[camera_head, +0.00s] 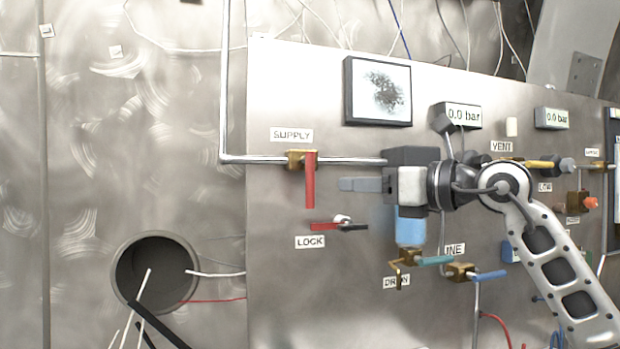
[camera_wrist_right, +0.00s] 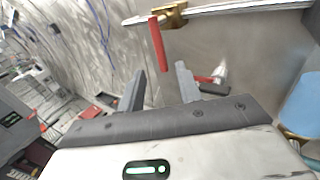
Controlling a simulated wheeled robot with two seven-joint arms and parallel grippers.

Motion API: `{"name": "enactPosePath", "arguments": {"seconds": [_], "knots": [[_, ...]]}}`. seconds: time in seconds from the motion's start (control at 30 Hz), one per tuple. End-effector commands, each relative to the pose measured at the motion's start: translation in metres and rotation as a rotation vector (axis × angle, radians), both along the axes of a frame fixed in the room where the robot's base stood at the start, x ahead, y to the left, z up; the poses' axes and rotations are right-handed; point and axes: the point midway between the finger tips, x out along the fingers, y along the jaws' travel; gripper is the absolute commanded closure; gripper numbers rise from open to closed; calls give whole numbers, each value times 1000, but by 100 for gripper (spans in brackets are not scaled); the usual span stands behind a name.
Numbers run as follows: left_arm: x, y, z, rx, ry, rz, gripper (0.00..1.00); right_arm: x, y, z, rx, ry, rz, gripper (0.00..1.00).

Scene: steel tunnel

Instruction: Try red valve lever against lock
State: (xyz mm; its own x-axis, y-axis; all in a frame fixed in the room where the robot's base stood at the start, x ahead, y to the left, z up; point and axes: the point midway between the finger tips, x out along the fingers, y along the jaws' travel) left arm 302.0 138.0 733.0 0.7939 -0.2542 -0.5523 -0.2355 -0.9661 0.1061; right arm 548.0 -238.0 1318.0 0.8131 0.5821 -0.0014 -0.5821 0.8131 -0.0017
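The red valve lever (camera_head: 309,182) hangs straight down from the brass valve body (camera_head: 296,159) under the SUPPLY label. It also shows in the right wrist view (camera_wrist_right: 157,45), beyond the fingers. The lock (camera_head: 338,226), a red and black bar with a pale round part, sits just below the lever's lower end, above the LOCK label. I cannot tell whether lever and lock touch. It shows in the right wrist view (camera_wrist_right: 211,85), partly behind a finger. My right gripper (camera_head: 345,184) is to the right of the lever, fingers apart and empty (camera_wrist_right: 160,82). My left gripper is not in view.
A horizontal pipe (camera_head: 345,161) runs above the gripper. A blue cylinder (camera_head: 410,229) and the teal DRAIN-side lever (camera_head: 434,260) are below my right wrist. A blue lever (camera_head: 490,275) is farther right. The panel left of the lever is mostly bare, with a round hole (camera_head: 125,262) beyond.

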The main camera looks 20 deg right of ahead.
Motion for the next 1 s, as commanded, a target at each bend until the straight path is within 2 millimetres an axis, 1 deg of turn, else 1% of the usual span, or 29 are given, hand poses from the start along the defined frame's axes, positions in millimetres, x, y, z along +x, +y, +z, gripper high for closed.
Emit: {"name": "enactPosePath", "arguments": {"seconds": [0.03,0.2,0.3,0.43,0.5,0.63,0.93,0.97,1.0], "knots": [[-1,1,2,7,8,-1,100,10,8,4,5,2,5,66],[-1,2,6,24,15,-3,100,40,30,4,4,2,5,66],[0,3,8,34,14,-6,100,56,41,3,4,1,4,66],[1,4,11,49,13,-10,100,72,52,2,5,2,4,66],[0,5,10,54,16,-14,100,78,56,2,4,0,2,66],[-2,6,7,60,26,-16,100,84,61,1,2,0,2,66],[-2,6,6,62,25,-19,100,85,61,0,1,0,2,66],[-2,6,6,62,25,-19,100,85,61,0,1,0,2,74],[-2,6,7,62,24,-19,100,85,61,0,2,0,2,85]]}}
